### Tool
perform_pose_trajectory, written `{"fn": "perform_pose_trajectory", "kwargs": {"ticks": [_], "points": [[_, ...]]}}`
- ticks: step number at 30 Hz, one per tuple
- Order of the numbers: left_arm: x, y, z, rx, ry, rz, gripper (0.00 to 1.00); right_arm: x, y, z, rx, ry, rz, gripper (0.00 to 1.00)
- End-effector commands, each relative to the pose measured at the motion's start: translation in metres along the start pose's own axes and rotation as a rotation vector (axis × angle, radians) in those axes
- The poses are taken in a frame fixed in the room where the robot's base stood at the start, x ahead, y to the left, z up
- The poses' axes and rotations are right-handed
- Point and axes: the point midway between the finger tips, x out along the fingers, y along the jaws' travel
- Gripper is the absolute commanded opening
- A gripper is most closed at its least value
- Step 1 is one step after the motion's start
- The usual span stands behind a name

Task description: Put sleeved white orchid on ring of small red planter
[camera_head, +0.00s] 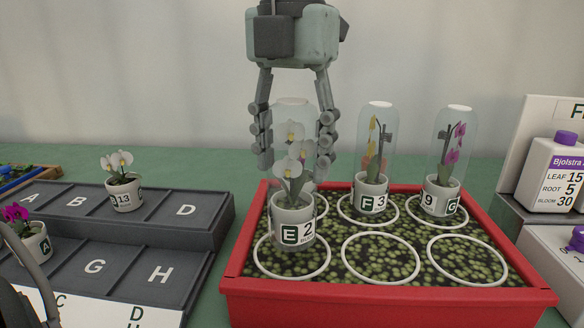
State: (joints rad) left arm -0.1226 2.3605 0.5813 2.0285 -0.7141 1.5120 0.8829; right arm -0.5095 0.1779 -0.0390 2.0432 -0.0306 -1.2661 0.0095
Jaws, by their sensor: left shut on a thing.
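The sleeved white orchid is in a white pot (292,214) marked E 2, inside a clear sleeve with a pale top. My left gripper (293,150) comes down from above, its fingers shut on both sides of the sleeve. The orchid is upright over the left side of the small red planter (390,302). The pot overlaps the back-left and front-left white rings (291,276) in the picture. I cannot tell whether its base touches the planter surface. My right gripper is not in view.
Two sleeved orchids, in pots marked F 3 (370,196) and 9 (439,198), stand on the planter's back rings. The front-middle ring (381,284) and front-right ring (467,282) are empty. A dark lettered tray (165,208) with unsleeved orchids is left; bottles (556,172) are right.

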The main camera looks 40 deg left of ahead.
Motion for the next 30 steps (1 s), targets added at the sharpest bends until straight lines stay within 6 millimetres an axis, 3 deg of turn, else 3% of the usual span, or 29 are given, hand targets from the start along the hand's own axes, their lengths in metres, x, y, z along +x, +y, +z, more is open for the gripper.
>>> {"fn": "perform_pose_trajectory", "kwargs": {"ticks": [4,18,19,24,30], "points": [[0.021,0.000,0.000,0.001,0.001,-0.001,0.01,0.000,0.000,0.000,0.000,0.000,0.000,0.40],[0.027,0.000,0.000,-0.001,-0.001,-0.001,0.01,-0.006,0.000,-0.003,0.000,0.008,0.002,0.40],[0.026,0.000,0.000,-0.001,-0.001,0.000,0.54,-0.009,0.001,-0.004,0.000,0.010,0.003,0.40],[0.026,0.000,0.000,-0.001,0.000,0.000,0.73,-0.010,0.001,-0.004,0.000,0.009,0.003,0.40],[0.026,0.000,0.000,-0.001,0.000,0.000,0.73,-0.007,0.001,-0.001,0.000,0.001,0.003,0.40]]}}
